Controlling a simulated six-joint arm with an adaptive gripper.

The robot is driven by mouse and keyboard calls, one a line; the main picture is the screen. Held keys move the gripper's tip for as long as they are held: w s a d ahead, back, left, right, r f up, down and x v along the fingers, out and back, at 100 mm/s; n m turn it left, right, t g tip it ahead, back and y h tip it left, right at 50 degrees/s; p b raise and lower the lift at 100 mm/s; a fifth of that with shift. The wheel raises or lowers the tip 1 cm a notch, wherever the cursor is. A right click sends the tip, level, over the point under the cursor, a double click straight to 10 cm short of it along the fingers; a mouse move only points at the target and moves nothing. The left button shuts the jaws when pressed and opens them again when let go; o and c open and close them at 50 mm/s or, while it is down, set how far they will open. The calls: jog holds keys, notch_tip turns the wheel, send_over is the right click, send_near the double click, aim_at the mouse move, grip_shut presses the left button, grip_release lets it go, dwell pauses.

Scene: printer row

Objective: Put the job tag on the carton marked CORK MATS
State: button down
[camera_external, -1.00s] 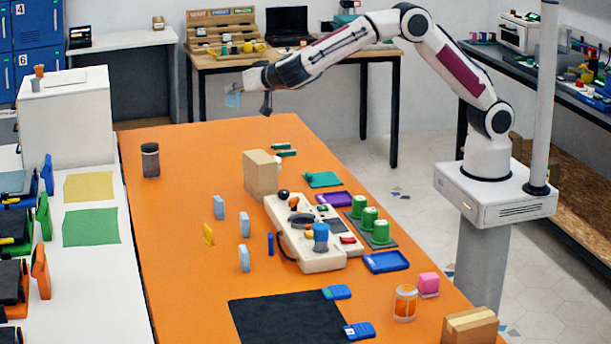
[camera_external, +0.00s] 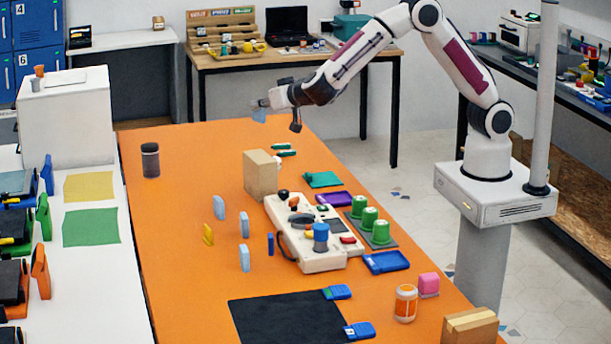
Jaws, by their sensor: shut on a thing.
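My gripper (camera_external: 262,105) is over the far end of the orange table, shut on a small light-blue piece (camera_external: 259,116), which looks like the job tag. The piece hangs below the fingers, clear of the tabletop; its writing is too small to read. A brown carton (camera_external: 260,175) stands upright mid-table, to the near side of my gripper and apart from it. A second brown carton (camera_external: 470,327) with a paler strip on top sits at the near right corner. I cannot read markings on either carton.
Several light-blue upright pieces (camera_external: 244,224) stand left of a cream device (camera_external: 305,240). A dark jar (camera_external: 150,160) stands at the far left. Green spools (camera_external: 380,231) and a blue tray (camera_external: 386,262) lie right of the device. The far tabletop is mostly clear.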

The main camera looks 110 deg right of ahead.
dwell(0.4)
send_over(262, 157)
jog(key=shift+a+f, duration=0.1)
jog(key=shift+f, duration=3)
jog(key=shift+f, duration=1.9)
jog(key=shift+f, duration=0.15)
jog(key=c, duration=2)
grip_release()
jog(key=shift+c, duration=0.2)
